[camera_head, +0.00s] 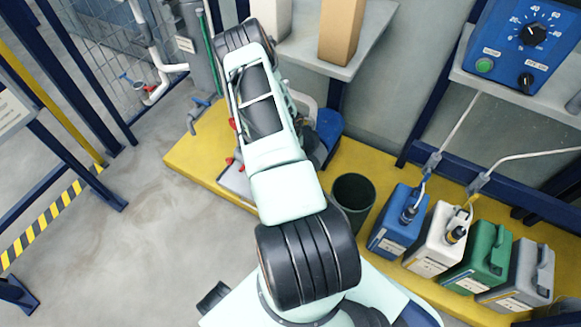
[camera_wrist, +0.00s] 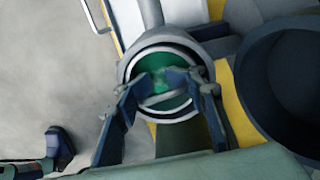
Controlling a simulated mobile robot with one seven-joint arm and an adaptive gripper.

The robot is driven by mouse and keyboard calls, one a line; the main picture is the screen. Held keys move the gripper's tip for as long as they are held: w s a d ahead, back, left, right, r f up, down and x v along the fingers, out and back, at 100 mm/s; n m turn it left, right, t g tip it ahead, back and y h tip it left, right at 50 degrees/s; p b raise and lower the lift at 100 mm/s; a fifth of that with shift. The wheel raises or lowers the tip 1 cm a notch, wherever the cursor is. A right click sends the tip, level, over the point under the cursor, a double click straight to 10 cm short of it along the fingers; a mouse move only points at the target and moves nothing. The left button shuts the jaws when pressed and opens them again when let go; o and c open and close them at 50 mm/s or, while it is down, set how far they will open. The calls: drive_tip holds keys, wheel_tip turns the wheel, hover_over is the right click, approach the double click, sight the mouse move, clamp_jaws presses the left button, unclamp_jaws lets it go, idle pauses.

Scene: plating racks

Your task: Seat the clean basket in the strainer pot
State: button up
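In the wrist view, the two dark blue fingers of my gripper (camera_wrist: 166,80) reach over the mouth of a round grey vessel (camera_wrist: 127,70). Its inside is green, and a pale bar crosses it between the fingers. I take the vessel to be the strainer pot or the basket; I cannot tell which, or whether one sits inside the other. The fingertips lean inward and blur against the green. I cannot tell whether they grip the bar. In the head view, my arm hides the gripper and most of what lies below it.
A large dark bucket (camera_wrist: 250,75) stands right of the fingers; the head view shows a dark bucket (camera_head: 352,203) on the yellow platform (camera_head: 190,158). Blue (camera_head: 395,225), white (camera_head: 432,240), green (camera_head: 478,258) and grey (camera_head: 520,278) canisters stand further right. A shelf (camera_head: 372,40) overhangs behind.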

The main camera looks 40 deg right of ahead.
drive_tip(key=o, duration=0.6)
drive_tip(key=shift+d+r, duration=0.25)
drive_tip(key=shift+d, duration=0.05)
drive_tip(key=shift+r, duration=4.05)
